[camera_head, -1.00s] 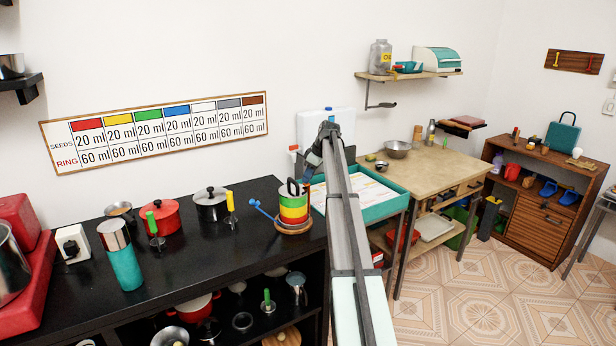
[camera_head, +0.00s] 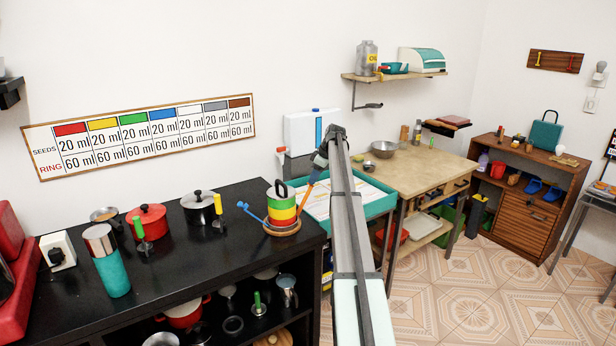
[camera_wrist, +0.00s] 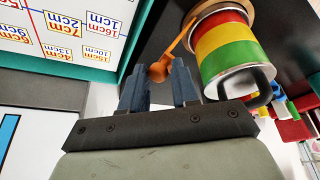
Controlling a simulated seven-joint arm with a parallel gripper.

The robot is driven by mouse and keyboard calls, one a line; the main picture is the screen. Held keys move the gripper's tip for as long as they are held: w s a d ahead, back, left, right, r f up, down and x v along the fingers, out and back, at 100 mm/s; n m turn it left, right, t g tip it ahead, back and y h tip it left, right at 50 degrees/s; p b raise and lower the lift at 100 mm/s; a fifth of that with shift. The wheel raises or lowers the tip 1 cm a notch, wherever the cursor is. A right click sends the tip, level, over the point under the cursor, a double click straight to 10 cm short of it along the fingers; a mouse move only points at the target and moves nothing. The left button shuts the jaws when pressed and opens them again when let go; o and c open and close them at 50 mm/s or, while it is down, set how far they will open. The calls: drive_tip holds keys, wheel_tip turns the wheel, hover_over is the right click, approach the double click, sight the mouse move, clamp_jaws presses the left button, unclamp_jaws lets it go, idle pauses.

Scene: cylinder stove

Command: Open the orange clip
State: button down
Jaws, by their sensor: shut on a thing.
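A canister with red, yellow and green bands (camera_head: 281,206) stands on a round wooden base (camera_head: 283,231) near the right end of the black counter. The orange clip (camera_head: 304,195) slants up and outward from the canister's right side. In the wrist view the orange clip (camera_wrist: 180,40) is a bar ending in a round knob, beside the banded canister (camera_wrist: 228,45). My gripper (camera_wrist: 160,78) is shut on this knob, with one blue-grey finger on each side. In the head view my gripper (camera_head: 314,177) is right of the canister; its fingertips are small there.
A blue clip (camera_head: 251,211) sticks out on the canister's left. A teal tray with a printed sheet (camera_head: 377,200) lies just right of the counter. Pots (camera_head: 147,221) and a teal-and-silver cylinder (camera_head: 107,262) stand farther left on the counter.

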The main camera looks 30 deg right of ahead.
drive_tip(key=shift+d+f, duration=0.65)
drive_tip(key=shift+d, duration=0.1)
drive_tip(key=c, duration=1)
unclamp_jaws()
drive_tip(key=shift+a, duration=0.15)
drive_tip(key=v, duration=1.4)
drive_tip(key=shift+w+r, duration=0.1)
